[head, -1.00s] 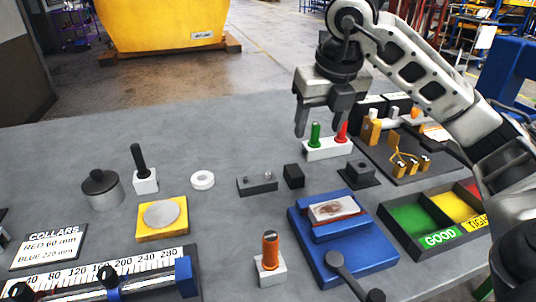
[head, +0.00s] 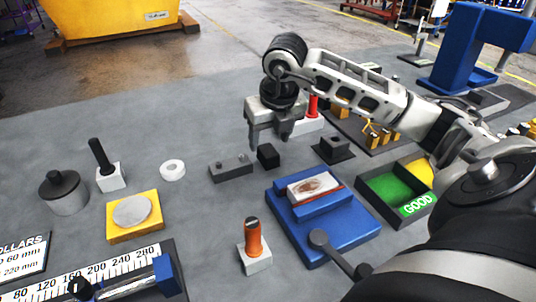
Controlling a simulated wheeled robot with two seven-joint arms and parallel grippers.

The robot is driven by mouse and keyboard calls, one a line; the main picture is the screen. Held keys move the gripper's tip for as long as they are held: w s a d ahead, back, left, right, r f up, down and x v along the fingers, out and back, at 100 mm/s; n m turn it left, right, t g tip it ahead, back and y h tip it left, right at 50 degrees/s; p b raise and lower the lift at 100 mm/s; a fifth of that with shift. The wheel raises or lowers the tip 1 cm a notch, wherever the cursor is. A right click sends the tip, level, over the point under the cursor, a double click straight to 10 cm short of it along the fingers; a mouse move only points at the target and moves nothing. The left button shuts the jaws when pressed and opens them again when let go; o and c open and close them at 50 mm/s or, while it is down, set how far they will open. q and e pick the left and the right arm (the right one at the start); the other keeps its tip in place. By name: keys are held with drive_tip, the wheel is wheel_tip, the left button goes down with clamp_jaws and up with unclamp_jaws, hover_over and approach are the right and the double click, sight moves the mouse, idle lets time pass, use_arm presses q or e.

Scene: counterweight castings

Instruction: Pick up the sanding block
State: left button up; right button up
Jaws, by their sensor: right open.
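A small black block (head: 268,157) stands on the grey table near the middle; it looks like the sanding block, though no label confirms this. My right gripper (head: 268,143) is open and empty, its fingers pointing down. In the picture its fingertips lie just above and to either side of the block's top; I cannot tell whether they touch it. My left gripper is out of view.
A dark block with two studs (head: 231,168) lies just left of the black block. A black stand (head: 334,149) is to the right. Open table lies at the back left.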

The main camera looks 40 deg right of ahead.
sight(268, 150)
drive_tip(key=x, duration=0.3)
drive_tip(key=shift+f, duration=0.35)
drive_tip(key=shift+w, duration=0.1)
drive_tip(key=c, duration=1.1)
drive_tip(key=shift+r, duration=0.1)
